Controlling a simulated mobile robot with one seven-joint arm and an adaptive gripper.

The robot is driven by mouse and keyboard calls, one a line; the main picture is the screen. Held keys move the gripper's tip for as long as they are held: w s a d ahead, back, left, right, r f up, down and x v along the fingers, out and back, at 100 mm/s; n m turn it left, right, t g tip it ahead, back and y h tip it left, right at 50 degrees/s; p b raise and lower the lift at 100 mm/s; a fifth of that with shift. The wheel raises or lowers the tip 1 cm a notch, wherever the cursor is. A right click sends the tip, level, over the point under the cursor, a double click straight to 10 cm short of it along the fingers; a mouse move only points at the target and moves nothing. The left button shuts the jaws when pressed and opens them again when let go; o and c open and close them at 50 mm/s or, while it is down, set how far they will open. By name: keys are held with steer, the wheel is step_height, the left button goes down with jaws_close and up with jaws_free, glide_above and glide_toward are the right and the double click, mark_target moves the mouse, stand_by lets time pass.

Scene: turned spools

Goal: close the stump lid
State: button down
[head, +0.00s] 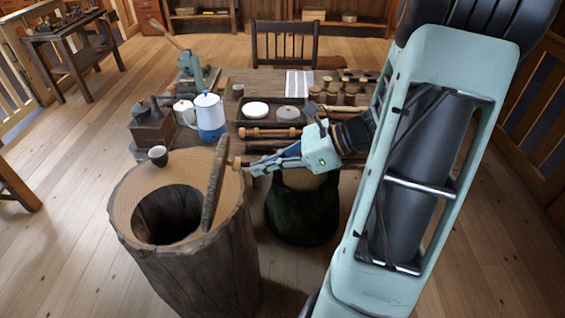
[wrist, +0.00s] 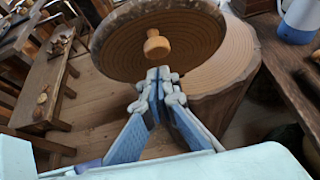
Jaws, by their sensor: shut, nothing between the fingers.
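The hollow tree stump (head: 190,270) stands at the left in the head view, its round dark opening uncovered. The stump lid (head: 213,185) stands up steeply at the right side of the opening, seen nearly edge-on. In the wrist view the lid (wrist: 115,42) shows its broad ringed face with a round wooden knob (wrist: 157,46). My gripper (head: 252,169) is on the right of the lid, at the knob side. In the wrist view my gripper's fingertips (wrist: 160,75) are together and empty, just below the knob. I cannot tell whether they touch it.
Behind is a workbench with a blue-and-white pot (head: 208,116), a grinder (head: 152,125), a tray (head: 262,114) and several jars. A dark green sack-like container (head: 300,215) stands under my gripper. The floor in front is clear.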

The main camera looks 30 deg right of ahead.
steer(key=shift+w+a+r, duration=0.25)
steer(key=shift+w+a, duration=0.25)
steer(key=shift+a, duration=0.25)
steer(key=shift+r, duration=0.1)
